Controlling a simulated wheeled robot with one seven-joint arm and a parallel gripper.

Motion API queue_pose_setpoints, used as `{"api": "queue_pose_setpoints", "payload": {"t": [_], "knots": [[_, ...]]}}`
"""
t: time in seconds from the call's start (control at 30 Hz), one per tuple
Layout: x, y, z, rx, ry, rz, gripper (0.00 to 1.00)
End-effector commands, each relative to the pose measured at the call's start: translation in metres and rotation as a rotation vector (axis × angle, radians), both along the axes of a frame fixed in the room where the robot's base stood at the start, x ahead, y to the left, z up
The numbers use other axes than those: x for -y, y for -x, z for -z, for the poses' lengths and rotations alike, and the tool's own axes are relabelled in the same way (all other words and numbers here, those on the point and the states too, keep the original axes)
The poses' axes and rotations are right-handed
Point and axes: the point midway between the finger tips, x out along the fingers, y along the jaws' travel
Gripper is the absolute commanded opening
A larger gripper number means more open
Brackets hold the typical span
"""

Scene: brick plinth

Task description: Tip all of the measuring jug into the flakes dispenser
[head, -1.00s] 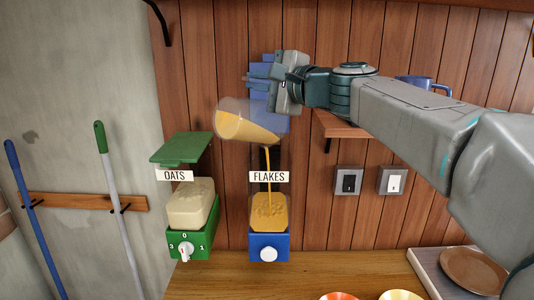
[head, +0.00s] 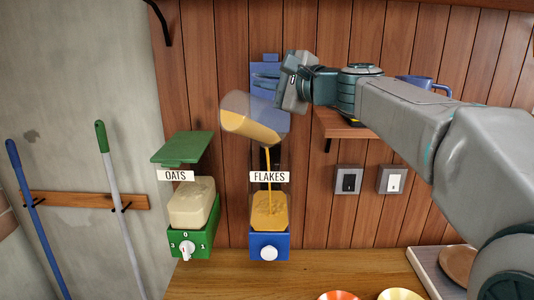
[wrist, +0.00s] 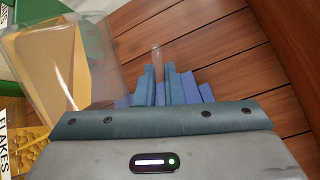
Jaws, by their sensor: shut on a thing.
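The clear measuring jug (head: 248,117) is tipped well over, mouth down to the right, above the flakes dispenser (head: 268,245). A thin golden stream falls from its lip into the dispenser, whose hopper holds golden flakes (head: 270,210). Some golden contents are still in the jug. My gripper (head: 268,88) is shut on the jug, in front of the dispenser's raised blue lid (head: 270,68). The wrist view shows the tilted jug (wrist: 75,55) left of my blue fingers (wrist: 160,88); the exact grip on it is partly hidden.
The green oats dispenser (head: 192,240) stands to the left with its lid (head: 182,150) raised. A shelf (head: 340,128) with a blue mug (head: 425,84) is behind my arm. Bowls (head: 340,296) and a tray (head: 430,270) are on the counter. Brooms hang at left.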

Motion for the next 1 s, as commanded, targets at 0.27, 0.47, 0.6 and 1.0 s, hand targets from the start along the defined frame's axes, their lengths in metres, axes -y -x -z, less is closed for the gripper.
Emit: {"api": "queue_pose_setpoints", "payload": {"t": [0.27,0.47,0.6,1.0], "knots": [[0.004,-0.004,0.000,-0.027,-0.024,0.001,0.00],[0.006,-0.007,0.000,-0.046,-0.040,0.000,0.00],[0.008,-0.009,0.000,-0.060,-0.052,0.000,0.00],[0.013,-0.014,0.001,-0.095,-0.081,0.001,0.00]]}}
